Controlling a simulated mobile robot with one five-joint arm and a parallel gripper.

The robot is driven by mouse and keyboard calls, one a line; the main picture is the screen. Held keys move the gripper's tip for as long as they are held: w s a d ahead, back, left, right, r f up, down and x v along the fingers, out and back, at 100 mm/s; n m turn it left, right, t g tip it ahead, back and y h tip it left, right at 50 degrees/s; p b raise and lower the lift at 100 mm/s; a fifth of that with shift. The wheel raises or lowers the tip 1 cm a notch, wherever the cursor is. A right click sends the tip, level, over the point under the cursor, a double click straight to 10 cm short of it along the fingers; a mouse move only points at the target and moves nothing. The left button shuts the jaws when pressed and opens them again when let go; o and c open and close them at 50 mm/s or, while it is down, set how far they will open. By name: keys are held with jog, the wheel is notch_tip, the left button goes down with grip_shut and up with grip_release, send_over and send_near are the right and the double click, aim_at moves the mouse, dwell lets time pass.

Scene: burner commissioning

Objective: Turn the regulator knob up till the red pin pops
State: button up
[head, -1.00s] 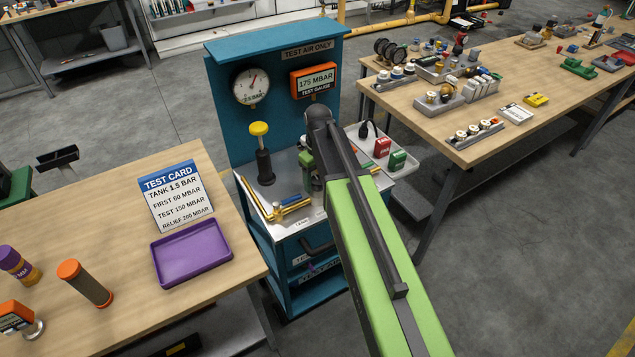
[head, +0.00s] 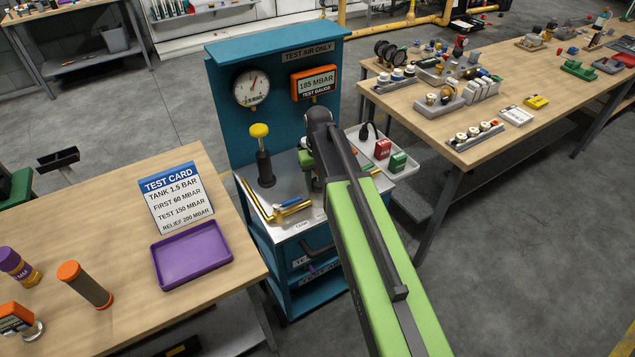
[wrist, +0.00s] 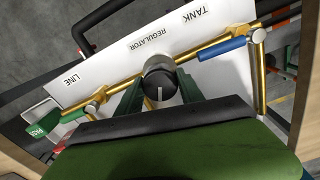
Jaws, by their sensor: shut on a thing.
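The dark round regulator knob (wrist: 160,82), with a white index line, sits on the brass pipe under the REGULATOR label in the wrist view. My gripper (wrist: 161,94) is shut on it, with a green finger on each side. In the head view my arm hides the knob and most of my gripper (head: 308,160). The orange test gauge (head: 315,83) on the blue panel reads 185 MBAR. The round dial gauge (head: 251,87) is to its left. I cannot make out a red pin in either view.
A blue-handled valve (wrist: 222,50) is on the TANK side of the pipe. A yellow-topped hand pump (head: 262,153) stands left of my gripper. The test card (head: 176,197) lists relief at 200 MBAR. A tray (head: 404,168) with red and green blocks is at right.

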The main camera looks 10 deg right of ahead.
aim_at(318, 182)
jog(key=o, duration=1.4)
jog(key=shift+r, duration=0.1)
notch_tip(318, 182, up, 17)
jog(key=p, duration=1.7)
jog(key=shift+r, duration=0.1)
